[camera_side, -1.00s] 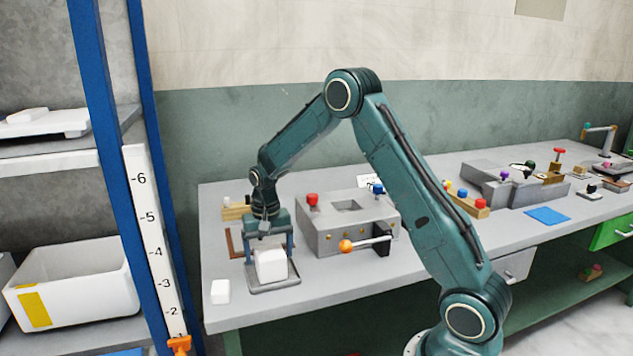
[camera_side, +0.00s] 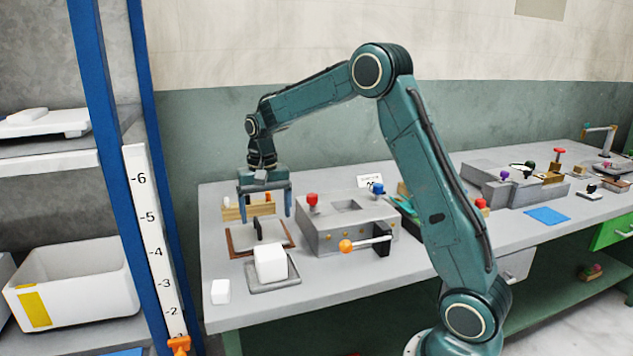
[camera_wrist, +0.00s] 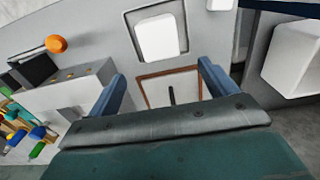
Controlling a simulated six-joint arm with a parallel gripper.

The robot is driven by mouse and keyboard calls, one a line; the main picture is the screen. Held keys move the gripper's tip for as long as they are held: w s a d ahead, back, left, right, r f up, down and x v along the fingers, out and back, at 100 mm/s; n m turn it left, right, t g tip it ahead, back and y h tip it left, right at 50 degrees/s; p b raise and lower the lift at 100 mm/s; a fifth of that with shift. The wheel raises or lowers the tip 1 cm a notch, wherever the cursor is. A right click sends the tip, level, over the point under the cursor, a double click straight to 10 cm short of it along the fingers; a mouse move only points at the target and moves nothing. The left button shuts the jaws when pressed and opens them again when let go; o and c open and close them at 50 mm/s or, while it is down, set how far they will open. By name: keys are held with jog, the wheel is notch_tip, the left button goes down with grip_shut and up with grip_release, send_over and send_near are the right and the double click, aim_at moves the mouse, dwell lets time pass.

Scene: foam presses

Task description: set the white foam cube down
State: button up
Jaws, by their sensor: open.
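The white foam cube (camera_side: 270,262) rests on a small grey tray (camera_side: 289,280) near the front left of the bench. In the wrist view the cube (camera_wrist: 158,37) lies beyond my fingertips, with nothing touching it. My gripper (camera_side: 264,213) is open and empty, raised above and behind the cube, over a brown-framed plate (camera_side: 235,250) with a dark upright piece. The wrist view shows my two blue fingers spread apart (camera_wrist: 161,80), with the brown-framed plate between and beyond them.
A smaller white block (camera_side: 221,291) sits at the bench's front left corner. A grey press block (camera_side: 325,235) with a red knob and an orange-tipped lever (camera_side: 347,246) stands to the right. A wooden rack (camera_side: 233,212) is behind. A blue-posted shelf (camera_side: 103,150) stands at left.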

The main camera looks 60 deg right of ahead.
jog(key=shift+r, duration=0.35)
jog(key=shift+s, duration=0.1)
dwell(0.3)
jog(key=s+a+r+n+t, duration=0.3)
jog(key=s+a+r+n, duration=0.1)
jog(key=s+a+r, duration=0.7)
jog(key=s+a+f+n+t, duration=0.1)
jog(key=s+n, duration=0.1)
jog(key=s, duration=0.6)
jog(key=s+a+f+n+t, duration=0.1)
jog(key=s+a+n, duration=0.1)
jog(key=s, duration=0.7)
jog(key=shift+n+t, duration=0.3)
jog(key=shift+n, duration=0.2)
